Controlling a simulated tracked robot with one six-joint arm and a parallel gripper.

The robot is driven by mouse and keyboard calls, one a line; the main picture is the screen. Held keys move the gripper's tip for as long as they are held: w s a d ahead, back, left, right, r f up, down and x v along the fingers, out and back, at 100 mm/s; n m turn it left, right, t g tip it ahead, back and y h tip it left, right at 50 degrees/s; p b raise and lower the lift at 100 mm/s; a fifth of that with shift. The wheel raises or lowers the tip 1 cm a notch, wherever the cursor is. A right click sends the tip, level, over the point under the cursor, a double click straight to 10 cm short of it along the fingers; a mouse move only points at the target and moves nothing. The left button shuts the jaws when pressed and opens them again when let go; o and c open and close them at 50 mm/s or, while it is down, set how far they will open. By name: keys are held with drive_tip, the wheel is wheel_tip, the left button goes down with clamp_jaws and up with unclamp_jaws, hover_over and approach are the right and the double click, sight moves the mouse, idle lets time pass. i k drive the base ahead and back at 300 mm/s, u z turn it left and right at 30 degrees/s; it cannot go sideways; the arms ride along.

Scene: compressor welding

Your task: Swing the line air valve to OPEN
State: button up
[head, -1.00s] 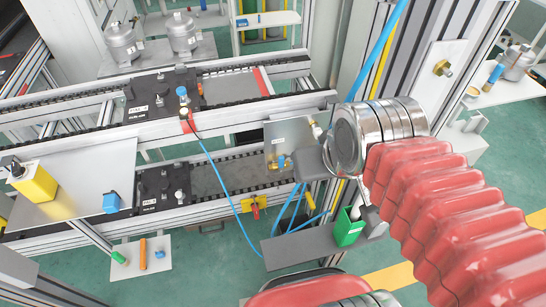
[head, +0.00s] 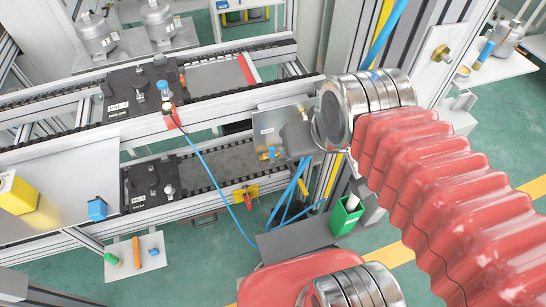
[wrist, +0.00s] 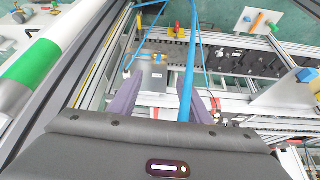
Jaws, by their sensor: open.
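A grey metal panel (head: 268,128) with a white label and a small brass and blue fitting (head: 268,154) stands at the line's right end. The panel also shows in the wrist view (wrist: 148,85), partly behind my fingers. A yellow block with a red handle (head: 246,196) sits on the lower rail; it also shows in the wrist view (wrist: 176,32). I cannot tell which of these is the line air valve, nor its setting. My gripper (wrist: 163,98) is open, with its two purple fingers on either side of the panel and nothing held. In the head view its fingertips are hidden.
A blue hose (wrist: 188,60) crosses just by my right finger in the wrist view. Several blue hoses (head: 290,190) hang below the panel. A green box (head: 345,215) stands on a grey shelf (head: 290,238). A tall aluminium post rises right of the panel.

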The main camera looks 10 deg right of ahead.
sight(272, 149)
drive_tip(key=k, duration=1.3)
drive_tip(key=u, duration=0.45)
drive_tip(key=i, duration=0.6)
drive_tip(key=u, duration=0.55)
drive_tip(key=i, duration=0.9)
drive_tip(key=z, duration=0.25)
